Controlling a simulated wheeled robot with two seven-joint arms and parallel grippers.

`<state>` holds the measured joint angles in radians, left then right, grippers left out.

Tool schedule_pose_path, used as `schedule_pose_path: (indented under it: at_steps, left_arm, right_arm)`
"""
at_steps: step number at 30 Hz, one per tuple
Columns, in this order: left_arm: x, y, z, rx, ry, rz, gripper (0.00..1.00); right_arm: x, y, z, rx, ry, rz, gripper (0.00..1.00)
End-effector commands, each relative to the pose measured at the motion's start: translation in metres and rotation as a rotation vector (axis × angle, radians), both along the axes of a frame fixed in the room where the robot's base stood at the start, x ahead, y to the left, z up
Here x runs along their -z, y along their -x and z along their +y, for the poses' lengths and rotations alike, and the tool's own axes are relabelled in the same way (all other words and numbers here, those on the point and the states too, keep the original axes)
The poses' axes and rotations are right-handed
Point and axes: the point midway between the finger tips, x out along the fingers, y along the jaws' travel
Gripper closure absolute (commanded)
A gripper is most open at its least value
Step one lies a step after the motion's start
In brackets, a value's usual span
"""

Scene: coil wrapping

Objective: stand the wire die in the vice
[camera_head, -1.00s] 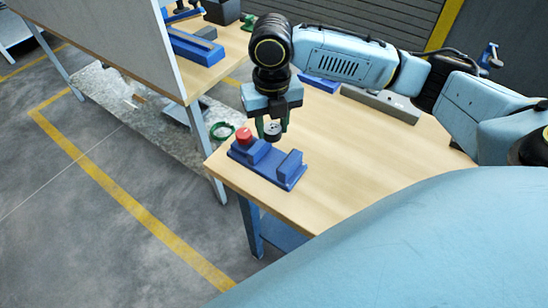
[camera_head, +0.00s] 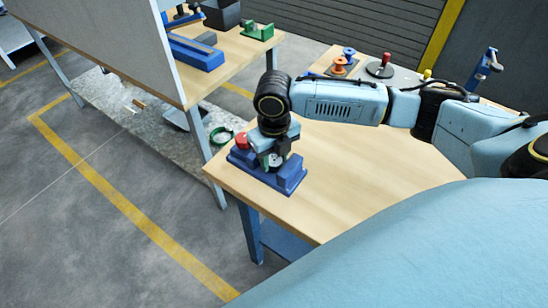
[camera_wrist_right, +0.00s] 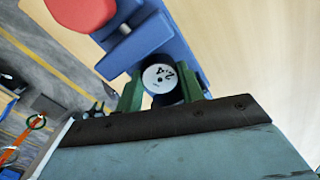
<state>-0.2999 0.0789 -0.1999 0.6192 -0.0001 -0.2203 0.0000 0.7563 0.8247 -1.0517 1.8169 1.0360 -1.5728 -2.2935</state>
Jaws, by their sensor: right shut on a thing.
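The wire die (camera_wrist_right: 158,78) is a small pale round disc with dark markings on its face. My right gripper (camera_wrist_right: 161,88) is shut on it, with a green finger on each side. The blue vice (camera_head: 289,182) with its red knob (camera_head: 242,141) stands at the near left corner of the wooden table. In the head view the gripper is low over the vice and the die (camera_head: 275,160) shows at the gap between its jaws. I cannot tell whether the die touches the vice bed. The vice also shows in the wrist view (camera_wrist_right: 150,42). My left gripper is out of view.
The wooden table (camera_head: 360,165) is clear to the right of the vice. Orange and blue spools (camera_head: 340,66) stand at its back. A second bench (camera_head: 225,62) with blue and green tools is at the upper left, beside a grey panel.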

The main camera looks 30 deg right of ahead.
Motion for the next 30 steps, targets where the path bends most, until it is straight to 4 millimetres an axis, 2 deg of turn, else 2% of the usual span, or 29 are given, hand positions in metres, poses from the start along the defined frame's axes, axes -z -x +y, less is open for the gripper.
schedule_pose_path:
  at_steps: [11, 12, 17, 26, 30]
  left_arm:
    - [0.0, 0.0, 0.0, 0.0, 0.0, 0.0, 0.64]
    - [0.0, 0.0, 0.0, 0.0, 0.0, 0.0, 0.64]
    - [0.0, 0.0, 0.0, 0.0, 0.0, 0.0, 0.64]
    - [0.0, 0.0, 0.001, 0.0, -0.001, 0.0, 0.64]
    - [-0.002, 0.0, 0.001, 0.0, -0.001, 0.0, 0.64]
  right_arm:
    - [0.005, 0.0, 0.0, 0.0, -0.001, -0.002, 0.93]
    - [0.005, 0.0, 0.0, 0.0, -0.001, -0.001, 0.59]
    - [0.005, 0.0, 0.0, 0.0, -0.001, -0.001, 0.4]
    - [0.003, 0.0, 0.0, 0.0, -0.001, -0.002, 0.4]
    - [-0.012, -0.001, 0.0, 0.001, -0.002, -0.005, 0.4]
